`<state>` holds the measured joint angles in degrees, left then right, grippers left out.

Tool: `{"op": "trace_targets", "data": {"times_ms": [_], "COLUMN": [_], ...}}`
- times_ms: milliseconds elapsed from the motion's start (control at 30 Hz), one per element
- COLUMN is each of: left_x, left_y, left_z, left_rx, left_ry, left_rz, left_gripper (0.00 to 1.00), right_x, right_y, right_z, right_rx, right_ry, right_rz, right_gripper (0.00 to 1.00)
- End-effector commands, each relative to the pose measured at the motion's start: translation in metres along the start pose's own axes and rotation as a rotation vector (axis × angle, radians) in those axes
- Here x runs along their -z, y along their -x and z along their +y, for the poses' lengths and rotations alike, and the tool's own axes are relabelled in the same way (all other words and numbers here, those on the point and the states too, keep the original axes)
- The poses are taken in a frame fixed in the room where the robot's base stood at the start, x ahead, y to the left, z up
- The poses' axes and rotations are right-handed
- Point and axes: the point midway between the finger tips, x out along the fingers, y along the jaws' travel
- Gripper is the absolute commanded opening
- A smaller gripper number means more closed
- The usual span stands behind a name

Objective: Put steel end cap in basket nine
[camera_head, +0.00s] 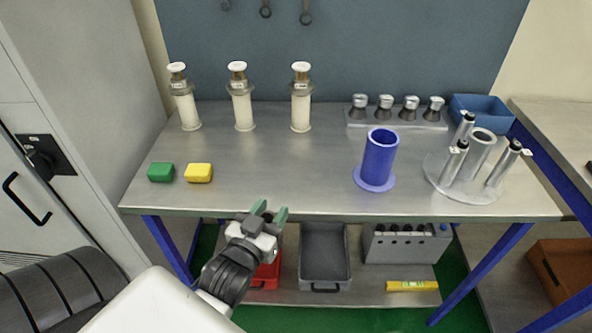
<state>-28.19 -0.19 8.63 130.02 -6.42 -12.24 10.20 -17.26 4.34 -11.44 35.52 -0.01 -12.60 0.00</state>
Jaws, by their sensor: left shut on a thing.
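My left gripper (270,214) is at the table's front edge, left of the middle, with green-grey fingertips. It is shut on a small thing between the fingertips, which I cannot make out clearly. Several steel caps with dark bases (385,102) stand in a row on a rack at the back right of the table. No basket shows a readable number. A grey basket (325,284) and a red basket (266,282), partly hidden by my left arm, are on the lower shelf. A blue bin (482,104) is at the table's back right. My right gripper is not in view.
White-capped cylinders (243,104) stand at the table's (285,180) back left. Green (161,172) and yellow (198,173) blocks lie in front. A blue tube (379,157) and a grey stand (468,189) with upright rods are to the right. The table's front middle is clear.

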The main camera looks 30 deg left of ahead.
Motion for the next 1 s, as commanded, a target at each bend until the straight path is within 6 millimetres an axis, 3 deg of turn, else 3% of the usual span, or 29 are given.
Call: {"op": "trace_targets", "data": {"times_ms": [100,300,533,767,1000], "left_x": [0.005,0.003,0.002,0.003,-0.005], "left_y": [-0.035,-0.075,-0.096,-0.131,-0.129], "left_z": [0.000,0.001,0.001,0.001,0.001], "left_rx": [-0.001,-0.001,-0.001,-0.001,-0.001], "left_ry": [-0.001,-0.001,-0.001,-0.001,-0.001], "left_rz": [0.007,0.003,0.003,0.003,0.002], "left_gripper": [0.08,0.08,0.08,0.08,0.08], "right_x": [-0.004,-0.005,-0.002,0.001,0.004], "right_y": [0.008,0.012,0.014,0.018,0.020], "right_z": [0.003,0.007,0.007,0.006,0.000], "right_rx": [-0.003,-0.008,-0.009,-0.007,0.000], "right_ry": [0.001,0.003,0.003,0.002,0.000], "right_rz": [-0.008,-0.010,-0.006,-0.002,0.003], "right_gripper": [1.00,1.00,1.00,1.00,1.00]}}
